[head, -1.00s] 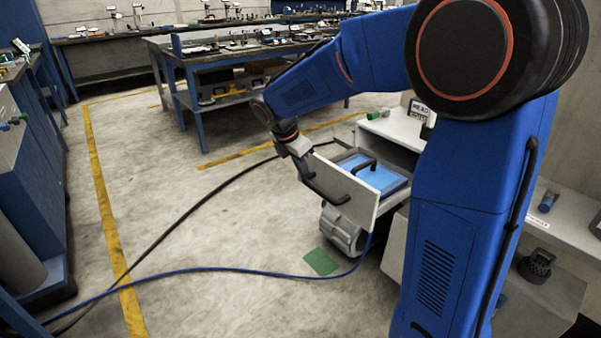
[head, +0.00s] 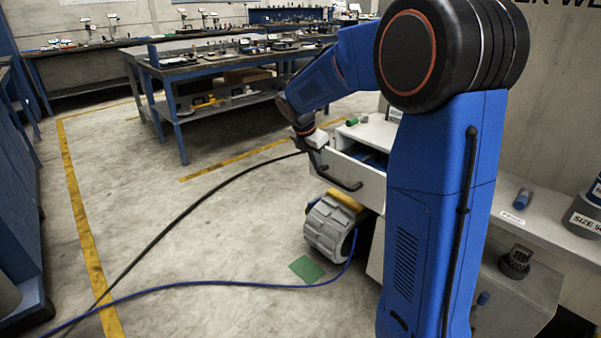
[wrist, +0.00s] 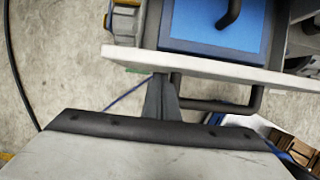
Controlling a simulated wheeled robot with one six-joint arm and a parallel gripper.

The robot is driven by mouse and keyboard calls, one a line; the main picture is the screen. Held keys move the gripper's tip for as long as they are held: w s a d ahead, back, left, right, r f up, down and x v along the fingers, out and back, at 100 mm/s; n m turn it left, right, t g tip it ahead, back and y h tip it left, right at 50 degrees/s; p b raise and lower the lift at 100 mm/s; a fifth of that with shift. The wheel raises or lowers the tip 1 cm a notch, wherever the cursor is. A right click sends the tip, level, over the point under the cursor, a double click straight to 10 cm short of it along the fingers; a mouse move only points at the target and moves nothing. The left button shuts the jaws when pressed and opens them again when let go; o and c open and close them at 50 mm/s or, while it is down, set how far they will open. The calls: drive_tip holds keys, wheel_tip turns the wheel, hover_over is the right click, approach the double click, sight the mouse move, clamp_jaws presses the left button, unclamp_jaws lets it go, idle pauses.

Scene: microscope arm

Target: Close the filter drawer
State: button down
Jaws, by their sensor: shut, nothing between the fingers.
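The white filter drawer (head: 345,172) is partly open, sticking out of the white cabinet (head: 372,130) behind my arm. Its dark bar handle (head: 340,183) is on the front panel; the handle also shows in the wrist view (wrist: 235,104). A blue item with a dark handle (wrist: 215,22) lies inside the drawer. My gripper (wrist: 164,78) is shut and empty. Its fingertips meet the outer face of the drawer front (wrist: 215,71) in the wrist view, left of most of the handle. In the head view, my gripper (head: 314,142) is at the drawer front's left end; the fingertips are hard to make out.
A grey-and-yellow reel (head: 333,225) stands on the floor below the drawer. A black cable (head: 200,205) and a blue hose (head: 200,285) cross the floor. A blue workbench (head: 215,85) stands behind. A shelf with small parts is at right. Open floor lies left.

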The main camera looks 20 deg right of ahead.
sight(342, 151)
drive_tip(key=w+d, duration=0.1)
drive_tip(key=d, duration=0.2)
drive_tip(key=w+d, duration=0.1)
drive_tip(key=d, duration=0.2)
drive_tip(key=w+d, duration=0.1)
drive_tip(key=d, duration=0.3)
drive_tip(key=shift+w+d, duration=0.1)
drive_tip(key=shift+w, duration=0.2)
drive_tip(key=shift+w+d, duration=0.3)
drive_tip(key=shift+d, duration=0.45)
drive_tip(key=shift+d+r, duration=0.1)
